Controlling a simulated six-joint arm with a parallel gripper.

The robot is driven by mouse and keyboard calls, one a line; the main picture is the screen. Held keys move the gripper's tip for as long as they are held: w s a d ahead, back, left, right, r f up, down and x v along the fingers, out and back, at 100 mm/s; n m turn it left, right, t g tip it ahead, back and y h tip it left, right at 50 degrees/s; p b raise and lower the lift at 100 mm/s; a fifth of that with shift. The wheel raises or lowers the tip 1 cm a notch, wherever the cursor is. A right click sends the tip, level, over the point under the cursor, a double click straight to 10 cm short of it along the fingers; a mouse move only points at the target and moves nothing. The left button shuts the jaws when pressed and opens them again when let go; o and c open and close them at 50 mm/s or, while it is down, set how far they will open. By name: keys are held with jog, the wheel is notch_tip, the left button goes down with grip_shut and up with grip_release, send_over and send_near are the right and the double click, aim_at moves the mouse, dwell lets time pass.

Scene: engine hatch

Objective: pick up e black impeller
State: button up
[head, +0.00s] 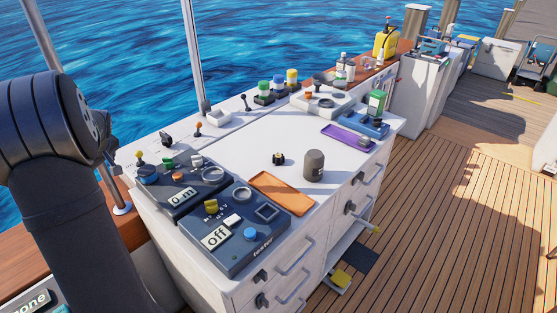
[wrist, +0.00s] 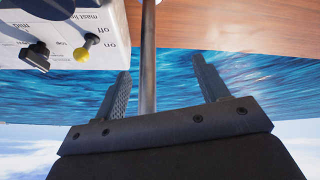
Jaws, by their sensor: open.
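A small black part with a yellowish centre, which looks like the black impeller (head: 278,158), lies on the white counter top, left of a dark grey cylinder and behind an orange tray. It does not show in the wrist view. My gripper (wrist: 160,88) is open and empty, its two fingers spread wide against sea and sky. A metal pole (wrist: 148,60) shows between the fingers; I cannot tell how near it is. In the head view my arm fills the left edge and the gripper is not visible.
The grey cylinder (head: 314,165) stands beside the orange tray (head: 283,193). A purple tray (head: 347,136) lies at the right. Dark tester boxes (head: 234,229) fill the front left. Knobs, bottles and another pole (head: 193,60) line the back. The counter's middle is mostly clear.

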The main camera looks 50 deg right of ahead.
jog(key=s+d+m, duration=0.1)
jog(key=d, duration=0.3)
jog(key=s+d+m+h, duration=0.1)
jog(key=d+m, duration=0.1)
jog(key=d, duration=0.2)
jog(key=s+d+r+m, duration=0.1)
jog(key=d+m, duration=0.1)
jog(key=d, duration=0.3)
jog(key=shift+s+d+g+h, duration=0.1)
jog(key=shift+s+g+h, duration=0.2)
jog(key=shift+s+g, duration=0.1)
jog(key=s+d+r+m+g+h, duration=0.1)
jog(key=s+d+m, duration=0.45)
jog(key=d, duration=0.65)
jog(key=m+g+h, duration=0.2)
jog(key=m+g, duration=0.2)
jog(key=m, duration=0.5)
send_near(278, 156)
jog(key=f, duration=0.1)
jog(key=d+f, duration=0.1)
jog(key=f, duration=0.1)
jog(key=shift+d+f+m+h, duration=0.1)
jog(key=shift+d+m+h, duration=0.15)
jog(key=shift+h, duration=0.05)
jog(key=shift+a+x, duration=0.15)
jog(key=shift+x, duration=1.25)
jog(key=shift+a+x, duration=0.2)
jog(key=shift+x, duration=1.25)
jog(key=c, duration=1.1)
